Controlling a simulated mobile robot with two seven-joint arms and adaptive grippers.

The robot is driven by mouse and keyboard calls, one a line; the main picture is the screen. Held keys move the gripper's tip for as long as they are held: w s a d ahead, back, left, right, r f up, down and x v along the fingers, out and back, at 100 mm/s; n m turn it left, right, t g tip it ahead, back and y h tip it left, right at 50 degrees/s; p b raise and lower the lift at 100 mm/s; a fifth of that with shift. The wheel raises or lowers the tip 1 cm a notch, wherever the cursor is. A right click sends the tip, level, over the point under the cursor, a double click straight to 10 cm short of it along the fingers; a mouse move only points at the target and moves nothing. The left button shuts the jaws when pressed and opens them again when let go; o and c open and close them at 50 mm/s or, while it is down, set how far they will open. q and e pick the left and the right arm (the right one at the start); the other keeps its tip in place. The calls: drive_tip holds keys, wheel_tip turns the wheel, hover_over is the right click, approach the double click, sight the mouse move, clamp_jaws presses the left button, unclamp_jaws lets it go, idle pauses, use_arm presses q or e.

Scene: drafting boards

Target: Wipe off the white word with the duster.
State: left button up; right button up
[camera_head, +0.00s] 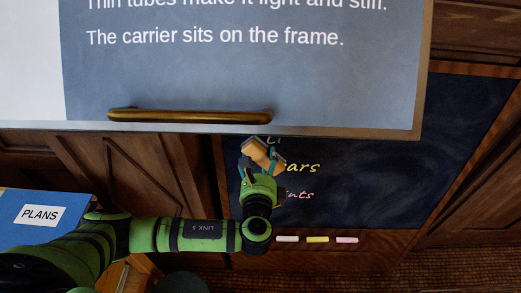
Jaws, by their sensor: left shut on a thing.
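The white word (273,141) is at the top of the dark chalkboard (400,165); only a small piece shows, the rest hidden by the upper board's edge and my left gripper. My left gripper (262,168) is shut on the duster (264,152), an orange-brown block with a grey part. The duster is in front of the board, just below and beside the white word; I cannot tell if it touches the board. A yellow word (303,167) ending in "ars" and a pink word (300,195) ending in "nts" are partly hidden by the gripper. My right gripper is not in view.
A large board (250,75) with printed text and a brass handle (190,116) overhangs the chalkboard's top. White (287,239), yellow (317,239) and pink (347,240) chalks lie on the ledge below. A blue box labelled PLANS (75,207) stands at left. The chalkboard's right side is clear.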

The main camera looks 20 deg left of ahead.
use_arm(q)
drive_tip(key=shift+s+d, duration=0.1)
drive_tip(key=shift+s, duration=0.25)
drive_tip(key=shift+p+v, duration=1.15)
drive_tip(key=shift+v, duration=0.4)
drive_tip(key=shift+w, duration=0.15)
drive_tip(key=shift+b+x, duration=0.85)
drive_tip(key=shift+x, duration=2.45)
drive_tip(key=shift+b+x, duration=0.35)
drive_tip(key=shift+x, duration=0.6)
